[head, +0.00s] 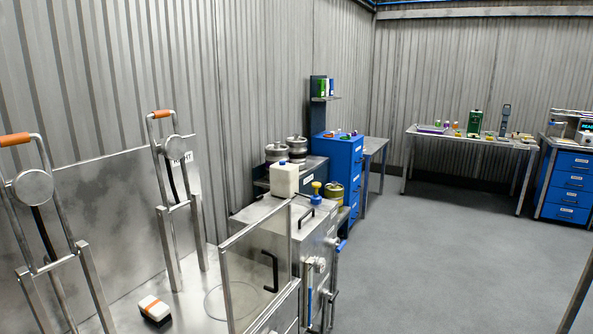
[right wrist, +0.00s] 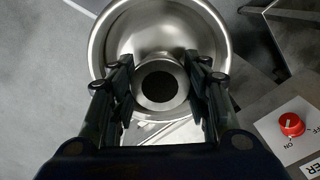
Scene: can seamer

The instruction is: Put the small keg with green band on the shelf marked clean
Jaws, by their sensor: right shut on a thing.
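In the right wrist view a round shiny steel vessel (right wrist: 160,30), with a raised neck and a dark round opening, lies between the fingers of my right gripper (right wrist: 160,64). The gripper is shut on its neck. I look down on its top, so its side and any green band are hidden. In the head view two steel kegs (head: 297,147) stand side by side on a bench along the left wall; their band colours are too small to be sure of. No sign reading clean is legible. Neither gripper shows in the head view.
In the right wrist view a panel with a red knob (right wrist: 291,124) marked ON and OFF is close at right. In the head view a steel machine with a clear guard (head: 255,265) stands in front, a blue cabinet (head: 340,160) behind. The grey floor (head: 430,260) at right is clear.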

